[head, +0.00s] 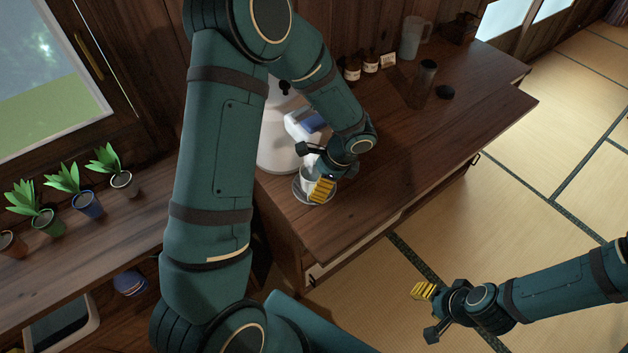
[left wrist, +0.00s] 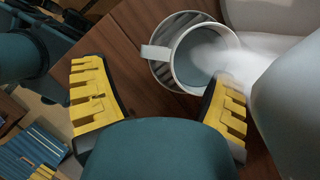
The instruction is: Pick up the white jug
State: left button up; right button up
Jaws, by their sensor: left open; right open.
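The white jug (left wrist: 198,55) stands upright on a round slatted drip tray (left wrist: 155,72) in the left wrist view, its handle to the left. Its rim and grey inside show, with a white streak over it. In the head view the jug (head: 307,180) is partly hidden by my left gripper (head: 313,170), at the foot of a white machine. My left gripper (left wrist: 155,88) is open, with yellow-padded fingers; the right-hand finger overlaps the jug's rim in the picture. I cannot tell if they touch. My right gripper (head: 425,312) is open and empty above the tatami.
The white machine (head: 277,145) stands close beside the jug, partly behind my left arm. Small bottles (head: 352,71), a pale pitcher (head: 413,38) and a dark glass container (head: 424,83) are further back on the counter (head: 400,150). Potted plants (head: 86,203) line the left shelf. The counter's front is clear.

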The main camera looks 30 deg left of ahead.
aim_at(312, 188)
pick_arm(q)
jog(key=x, duration=0.4)
jog(key=shift+s+a+f+b, duration=0.1)
jog(key=shift+f+b, duration=0.15)
jog(key=shift+b, duration=0.1)
grip_shut()
jog(key=shift+r, duration=0.25)
